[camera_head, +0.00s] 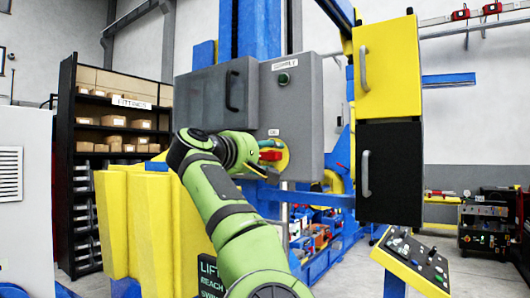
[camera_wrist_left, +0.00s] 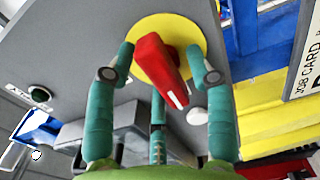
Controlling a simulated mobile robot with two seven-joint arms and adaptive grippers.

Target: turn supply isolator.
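The supply isolator has a red handle (camera_head: 271,155) on a yellow disc (camera_head: 284,161), low on the front of a grey cabinet (camera_head: 297,109). In the left wrist view the red handle (camera_wrist_left: 158,64) stands tilted between my fingers, in front of the yellow disc (camera_wrist_left: 141,67). My left gripper (camera_head: 267,157) is at the isolator. The wrist view shows its teal fingers (camera_wrist_left: 160,76) spread, one on each side of the handle and a third below. My right gripper is in neither view.
A green button (camera_head: 284,79) sits above the isolator. A yellow box (camera_head: 387,68) and a black box (camera_head: 389,172) with handles are on the right. A tilted control panel (camera_head: 417,258) is lower right. Yellow blocks (camera_head: 150,225) stand left of my arm.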

